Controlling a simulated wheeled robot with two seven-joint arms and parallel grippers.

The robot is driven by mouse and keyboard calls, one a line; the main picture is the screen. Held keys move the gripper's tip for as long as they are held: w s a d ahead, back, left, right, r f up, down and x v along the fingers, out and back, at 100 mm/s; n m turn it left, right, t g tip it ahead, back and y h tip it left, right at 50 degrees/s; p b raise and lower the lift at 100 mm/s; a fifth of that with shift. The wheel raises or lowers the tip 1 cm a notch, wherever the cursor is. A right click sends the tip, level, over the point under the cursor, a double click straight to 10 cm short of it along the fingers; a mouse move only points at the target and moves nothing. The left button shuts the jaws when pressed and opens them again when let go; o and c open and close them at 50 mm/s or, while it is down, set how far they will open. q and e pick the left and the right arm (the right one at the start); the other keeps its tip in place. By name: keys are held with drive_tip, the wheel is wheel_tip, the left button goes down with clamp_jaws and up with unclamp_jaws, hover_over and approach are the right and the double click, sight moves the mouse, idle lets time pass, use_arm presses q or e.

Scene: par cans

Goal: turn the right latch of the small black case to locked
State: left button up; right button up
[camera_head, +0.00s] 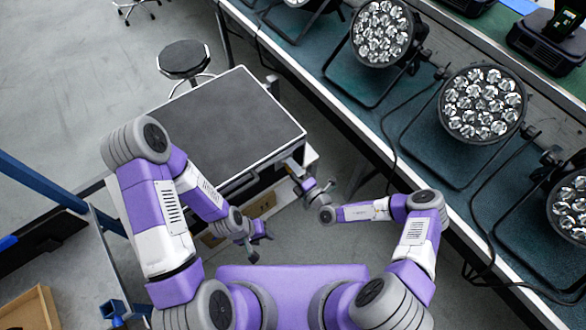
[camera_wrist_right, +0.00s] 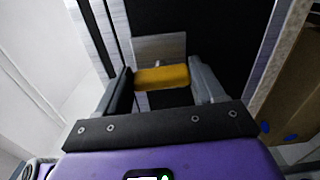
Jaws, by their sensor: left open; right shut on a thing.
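The small black case (camera_head: 230,125) lies with its dark lid closed and silver edges showing in the head view. Its right latch (camera_wrist_right: 163,77), a yellow-orange handle on a grey metal plate, shows in the right wrist view against the black case side. My right gripper (camera_head: 290,168) is at the case's near right corner, shut on the latch, with one finger at each end of it. My left gripper (camera_head: 258,243) is open and empty, lower and nearer to me, apart from the case. The left latch cannot be made out.
The case rests on a light stand (camera_head: 308,157). A long green-topped bench (camera_head: 355,115) with several par cans (camera_head: 483,103) and loose cables runs along the right. A round black stool (camera_head: 184,59) stands behind the case. A cardboard-coloured box (camera_wrist_right: 298,85) is right of the case in the wrist view.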

drive_tip(key=shift+w+r+m, duration=0.1)
drive_tip(key=shift+r+m, duration=0.05)
drive_tip(key=shift+m, duration=0.35)
drive_tip(key=o, duration=1)
drive_tip(key=shift+o, duration=0.2)
drive_tip(key=v, duration=0.7)
drive_tip(key=shift+s+p, duration=0.2)
drive_tip(key=shift+p, duration=0.25)
drive_tip(key=shift+d, duration=0.15)
